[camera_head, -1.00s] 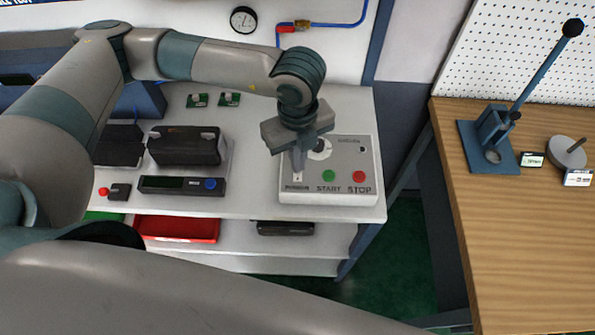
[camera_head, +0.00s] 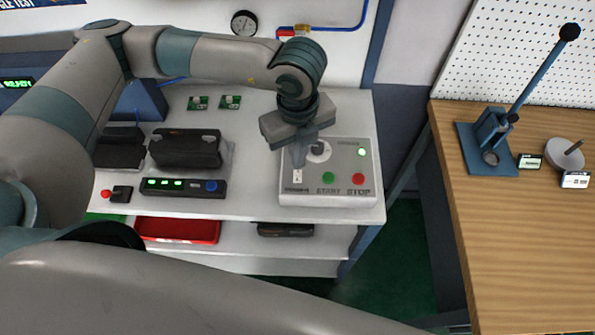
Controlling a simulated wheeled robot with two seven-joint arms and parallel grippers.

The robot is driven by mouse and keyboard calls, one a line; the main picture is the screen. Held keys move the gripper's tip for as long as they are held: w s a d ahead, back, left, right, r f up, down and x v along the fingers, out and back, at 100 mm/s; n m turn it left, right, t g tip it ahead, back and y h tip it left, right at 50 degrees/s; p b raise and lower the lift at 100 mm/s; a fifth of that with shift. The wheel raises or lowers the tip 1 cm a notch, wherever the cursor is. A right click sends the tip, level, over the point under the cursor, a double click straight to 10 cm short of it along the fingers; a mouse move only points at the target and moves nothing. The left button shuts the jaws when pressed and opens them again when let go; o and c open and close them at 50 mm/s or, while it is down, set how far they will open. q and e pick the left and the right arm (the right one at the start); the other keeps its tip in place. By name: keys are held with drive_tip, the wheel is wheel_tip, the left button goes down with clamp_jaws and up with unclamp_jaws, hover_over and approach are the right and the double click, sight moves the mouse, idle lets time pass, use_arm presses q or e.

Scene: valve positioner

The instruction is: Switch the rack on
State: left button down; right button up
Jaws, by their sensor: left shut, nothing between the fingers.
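The grey control box (camera_head: 340,190) stands at the right end of the white bench. It carries a small white switch (camera_head: 297,176) at its left, a round dial (camera_head: 319,152), a green START button (camera_head: 328,177), a red STOP button (camera_head: 358,178) and a lit green lamp (camera_head: 361,152). My left gripper (camera_head: 299,163) is shut and empty. It points down over the box's left part, just above the switch in the picture; I cannot tell whether it touches. My right gripper is not in view.
A black unit (camera_head: 184,187) with lit green lights and a blue knob lies on the bench. Behind it is a black device (camera_head: 186,147). A red tray (camera_head: 178,230) sits on the shelf below. A wooden table (camera_head: 520,240) with a lever press (camera_head: 488,147) stands at right.

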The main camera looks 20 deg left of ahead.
sight(298, 172)
use_arm(q)
drive_tip(key=shift+r+p, duration=0.75)
drive_tip(key=shift+r, duration=1.25)
